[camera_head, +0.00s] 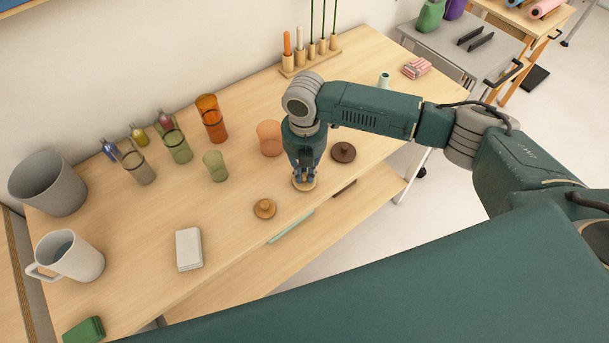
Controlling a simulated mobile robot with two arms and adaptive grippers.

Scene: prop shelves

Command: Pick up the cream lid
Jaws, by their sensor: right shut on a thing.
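The cream lid (306,187) is a small round pale disc on the wooden table (225,240), near its front edge. My right gripper (304,177) points straight down over it and is shut on it. The fingers hide the lid's knob and most of its top. I cannot tell whether the lid still touches the table. A tan wooden lid (264,209) lies to the left, and a dark brown lid (343,152) lies to the right. My left gripper is not in view.
An orange-pink cup (270,139) stands close behind my gripper. Green (215,166) and amber (211,120) glasses stand farther left. A white stack (189,249), a mug (69,257) and a grey bin (49,183) are at the left. A candle rack (311,55) is at the back.

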